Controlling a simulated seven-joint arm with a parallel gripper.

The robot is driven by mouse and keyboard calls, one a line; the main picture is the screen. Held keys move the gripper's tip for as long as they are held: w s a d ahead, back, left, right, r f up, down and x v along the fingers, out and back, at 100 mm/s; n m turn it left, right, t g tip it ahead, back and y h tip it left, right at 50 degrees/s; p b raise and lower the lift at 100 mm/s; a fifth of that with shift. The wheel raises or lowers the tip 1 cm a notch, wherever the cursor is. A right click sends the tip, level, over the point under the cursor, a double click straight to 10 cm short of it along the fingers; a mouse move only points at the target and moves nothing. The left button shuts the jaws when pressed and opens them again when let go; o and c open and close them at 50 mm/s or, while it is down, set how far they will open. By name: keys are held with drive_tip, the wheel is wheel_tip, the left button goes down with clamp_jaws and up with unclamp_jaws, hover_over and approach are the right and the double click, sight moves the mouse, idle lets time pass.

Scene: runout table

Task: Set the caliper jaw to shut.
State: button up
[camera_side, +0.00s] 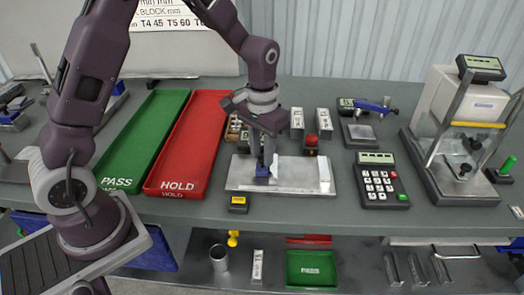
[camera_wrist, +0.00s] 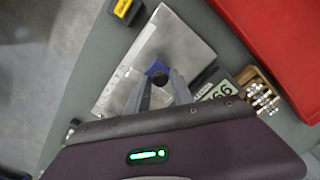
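A bright metal plate (camera_side: 300,175) lies on the bench below my gripper; it also shows in the wrist view (camera_wrist: 178,42). A small blue block (camera_side: 262,171) stands on its left part, which I take for the caliper's sliding jaw. In the wrist view the blue block (camera_wrist: 157,68) shows at my fingertips. A green display reading 66 (camera_wrist: 217,90) is partly hidden by my gripper in the wrist view.
A red HOLD tray (camera_side: 185,150) and green PASS tray (camera_side: 140,150) lie to the left. A yellow-labelled block (camera_side: 239,203) sits in front of the plate. A keypad (camera_side: 382,182), a blue-armed gauge (camera_side: 375,107) and a red button (camera_side: 311,140) stand right and behind.

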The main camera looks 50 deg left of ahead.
clamp_jaws()
idle(1.1)
